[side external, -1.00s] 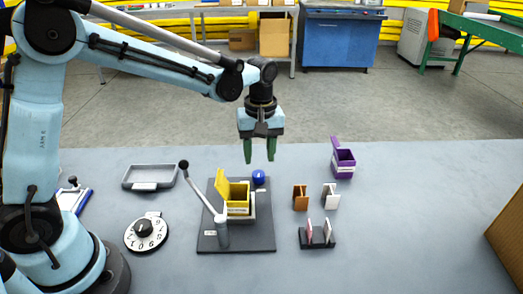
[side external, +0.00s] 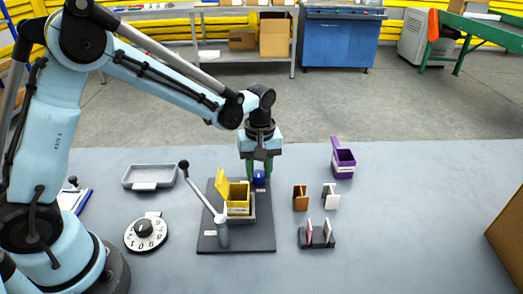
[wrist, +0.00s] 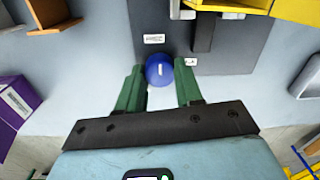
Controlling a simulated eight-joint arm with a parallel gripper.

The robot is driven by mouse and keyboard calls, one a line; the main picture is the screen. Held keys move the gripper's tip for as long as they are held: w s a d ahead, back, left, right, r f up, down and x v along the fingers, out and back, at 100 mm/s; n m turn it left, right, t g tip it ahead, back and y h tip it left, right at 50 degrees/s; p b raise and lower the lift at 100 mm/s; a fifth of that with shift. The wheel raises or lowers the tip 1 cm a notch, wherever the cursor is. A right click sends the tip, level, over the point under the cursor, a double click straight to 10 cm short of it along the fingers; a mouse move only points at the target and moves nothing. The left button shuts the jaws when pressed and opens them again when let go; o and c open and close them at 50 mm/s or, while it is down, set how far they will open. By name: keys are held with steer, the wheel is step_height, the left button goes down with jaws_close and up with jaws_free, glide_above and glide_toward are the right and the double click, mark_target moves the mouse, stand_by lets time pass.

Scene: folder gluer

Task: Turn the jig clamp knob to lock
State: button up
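The jig clamp knob (side external: 260,177) is a blue ball-like knob with a white mark on top, at the back right of the dark jig plate (side external: 237,242). In the wrist view the blue knob (wrist: 160,70) sits between the two green fingers of my gripper (wrist: 160,88), with the white mark pointing along the picture's height. A gap shows beside the knob toward the right finger; the left finger is close to it. My gripper (side external: 260,168) is open, pointing down around the knob. A yellow open box (side external: 238,194) stands on the jig beside the knob.
A lever with a black ball (side external: 184,164) leans over the jig's left side. A grey tray (side external: 148,177) and a numbered dial (side external: 146,234) lie left. A purple box (side external: 343,160), small brown and white pieces, and a dark holder (side external: 317,240) stand right.

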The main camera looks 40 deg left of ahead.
steer(key=shift+c, duration=0.3)
steer(key=shift+m, duration=0.4)
steer(key=m, duration=0.8)
steer(key=shift+m, duration=0.3)
steer(key=m, duration=0.4)
steer(key=shift+m+t, duration=0.3)
steer(key=shift+m, duration=1.9)
steer(key=o, duration=0.8)
steer(key=shift+c, duration=0.2)
